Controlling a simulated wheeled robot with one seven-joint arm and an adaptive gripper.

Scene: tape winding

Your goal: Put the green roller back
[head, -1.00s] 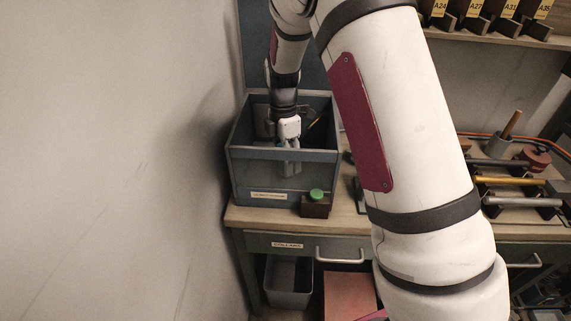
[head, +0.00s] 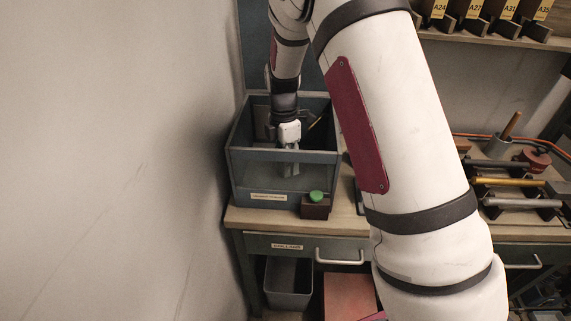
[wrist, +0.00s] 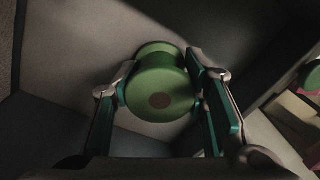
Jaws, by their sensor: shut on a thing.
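The green roller (wrist: 158,88) shows end-on in the middle of the wrist view, with a brown spot on its near face. My gripper (wrist: 160,95) is shut on it, one teal-lined finger on each side. In the head view my gripper (head: 289,165) points down inside the blue-grey open-topped bin (head: 262,188) at the left end of the bench. The roller itself cannot be made out there, behind the bin's front wall and the fingers. Whether the roller touches the bin floor I cannot tell.
A small dark box with a green button (head: 316,196) stands just in front of the bin. A wall (head: 120,160) is close on the left. Racked rods (head: 510,182) and a cup (head: 497,147) are to the right. A shelf of labelled holders (head: 485,20) is above.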

